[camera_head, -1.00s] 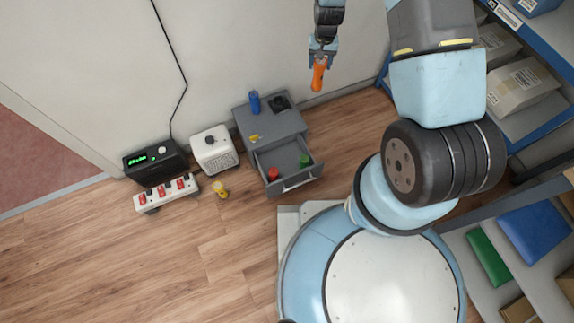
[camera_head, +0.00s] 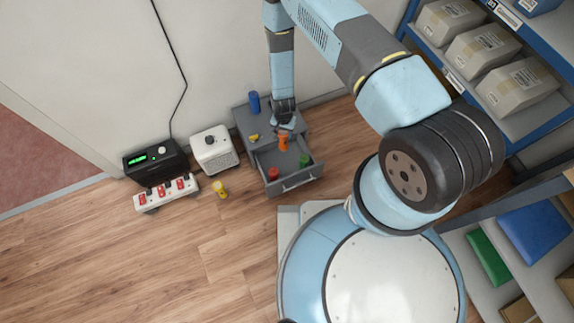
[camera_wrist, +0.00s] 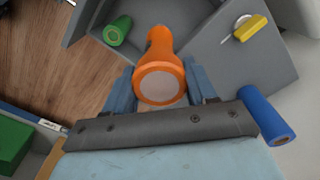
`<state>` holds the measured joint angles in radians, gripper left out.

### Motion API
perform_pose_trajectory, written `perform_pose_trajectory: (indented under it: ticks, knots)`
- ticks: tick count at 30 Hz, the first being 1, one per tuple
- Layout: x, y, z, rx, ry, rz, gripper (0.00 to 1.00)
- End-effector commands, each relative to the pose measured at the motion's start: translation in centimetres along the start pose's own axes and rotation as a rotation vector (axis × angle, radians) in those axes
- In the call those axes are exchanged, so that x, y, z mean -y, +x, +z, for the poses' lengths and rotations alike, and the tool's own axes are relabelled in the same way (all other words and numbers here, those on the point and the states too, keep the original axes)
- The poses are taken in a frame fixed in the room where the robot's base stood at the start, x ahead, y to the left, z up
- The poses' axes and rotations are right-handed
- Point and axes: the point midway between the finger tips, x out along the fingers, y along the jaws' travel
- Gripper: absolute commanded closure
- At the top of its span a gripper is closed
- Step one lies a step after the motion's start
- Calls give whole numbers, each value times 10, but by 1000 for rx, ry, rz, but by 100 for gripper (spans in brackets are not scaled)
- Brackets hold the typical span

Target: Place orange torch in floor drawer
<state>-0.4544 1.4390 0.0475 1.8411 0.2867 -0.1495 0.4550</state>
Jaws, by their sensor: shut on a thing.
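The orange torch (camera_head: 283,141) is held in my gripper (camera_head: 285,127), over the back part of the open drawer (camera_head: 287,163) of the grey floor cabinet. In the wrist view the torch (camera_wrist: 159,68) sits between the two blue fingers, its round pale end toward the camera. The drawer holds a red item (camera_head: 273,174) at the left and a green item (camera_head: 304,160) at the right. The green item also shows in the wrist view (camera_wrist: 117,31). Whether the torch touches the drawer cannot be told.
A blue cylinder (camera_head: 254,102) and a small yellow item (camera_head: 254,137) are on the cabinet top (camera_head: 243,119). Left of it stand a white box (camera_head: 214,150), a black device (camera_head: 155,161), a power strip (camera_head: 166,193) and a yellow object (camera_head: 220,189). Blue shelving with parcels (camera_head: 486,52) stands at right.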

Motion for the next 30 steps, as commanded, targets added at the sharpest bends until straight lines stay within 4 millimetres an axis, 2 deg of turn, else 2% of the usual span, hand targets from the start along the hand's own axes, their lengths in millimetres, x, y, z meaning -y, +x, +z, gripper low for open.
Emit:
perform_pose_trajectory:
  ticks: [1,3,9,17,24,30]
  knots:
    - [0,15,2,1,1,1,100]
    - [-1,32,2,0,1,1,100]
    - [-2,68,4,0,3,1,100]
    - [-3,93,5,-1,3,1,100]
    - [-4,129,5,-1,2,1,100]
    - [-4,142,5,-1,2,0,100]
